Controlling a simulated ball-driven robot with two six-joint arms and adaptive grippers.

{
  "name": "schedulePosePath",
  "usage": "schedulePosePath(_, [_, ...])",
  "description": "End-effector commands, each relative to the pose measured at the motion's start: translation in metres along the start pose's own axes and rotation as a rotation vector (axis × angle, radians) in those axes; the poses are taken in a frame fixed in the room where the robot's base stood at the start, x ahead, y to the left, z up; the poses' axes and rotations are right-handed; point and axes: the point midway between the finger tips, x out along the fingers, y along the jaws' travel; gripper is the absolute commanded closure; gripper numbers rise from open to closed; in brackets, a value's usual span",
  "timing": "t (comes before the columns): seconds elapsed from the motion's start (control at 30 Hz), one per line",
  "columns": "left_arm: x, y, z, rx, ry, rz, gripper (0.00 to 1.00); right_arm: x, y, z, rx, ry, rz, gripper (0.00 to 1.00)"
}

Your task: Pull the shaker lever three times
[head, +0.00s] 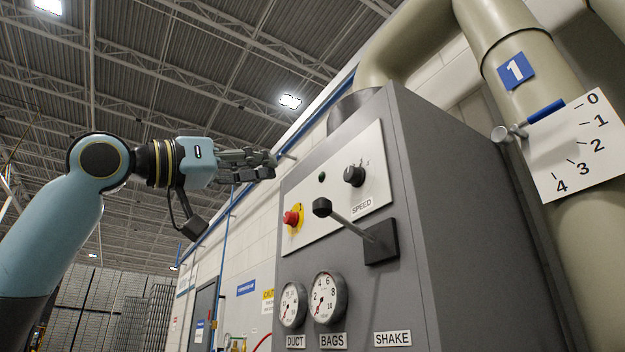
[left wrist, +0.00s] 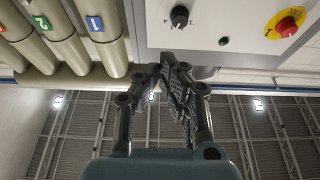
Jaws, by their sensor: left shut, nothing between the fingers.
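The shaker lever (head: 346,221) has a black ball knob (head: 322,207) and a metal rod that slants down right to a black mount (head: 380,242) on the grey cabinet, above the SHAKE label (head: 392,338). My left gripper (head: 274,163) is shut and empty, to the left of the cabinet and higher than the knob in the head view, apart from the lever. In the left wrist view my closed fingers (left wrist: 178,62) point toward the control panel; the lever does not show there. My right gripper is not in view.
The panel holds a red emergency button (head: 292,218), a SPEED knob (head: 354,175) and a green light (head: 322,177). Two gauges (head: 328,298) sit below. A beige pipe (head: 520,75) with a blue-handled valve lever (head: 546,111) stands at right. Open air lies left of the cabinet.

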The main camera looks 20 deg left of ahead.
Motion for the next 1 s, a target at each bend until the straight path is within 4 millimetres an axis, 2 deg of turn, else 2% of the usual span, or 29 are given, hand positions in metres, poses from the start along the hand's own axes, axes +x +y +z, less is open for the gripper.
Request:
schedulePosePath(0.17, [0.004,0.0,-0.001,-0.002,0.001,0.001,1.0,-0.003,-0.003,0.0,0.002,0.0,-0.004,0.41])
schedulePosePath(0.27, [0.012,0.001,-0.003,-0.005,0.003,0.003,1.0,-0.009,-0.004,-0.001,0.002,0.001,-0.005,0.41])
schedulePosePath(0.47, [0.046,0.001,-0.005,-0.009,0.003,0.005,1.0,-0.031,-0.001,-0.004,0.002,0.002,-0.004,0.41])
schedulePosePath(0.73, [0.102,0.002,-0.005,-0.007,0.001,0.004,1.0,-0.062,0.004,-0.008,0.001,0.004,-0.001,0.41])
schedulePosePath(0.77, [0.105,0.001,-0.001,-0.007,-0.002,0.003,1.0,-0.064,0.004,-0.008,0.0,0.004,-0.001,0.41])
schedulePosePath(0.83, [0.097,0.0,0.014,-0.002,-0.005,-0.001,1.0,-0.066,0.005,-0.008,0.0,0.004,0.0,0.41])
schedulePosePath(1.0, [0.09,0.0,0.032,0.0,-0.002,-0.001,1.0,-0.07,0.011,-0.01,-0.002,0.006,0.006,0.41])
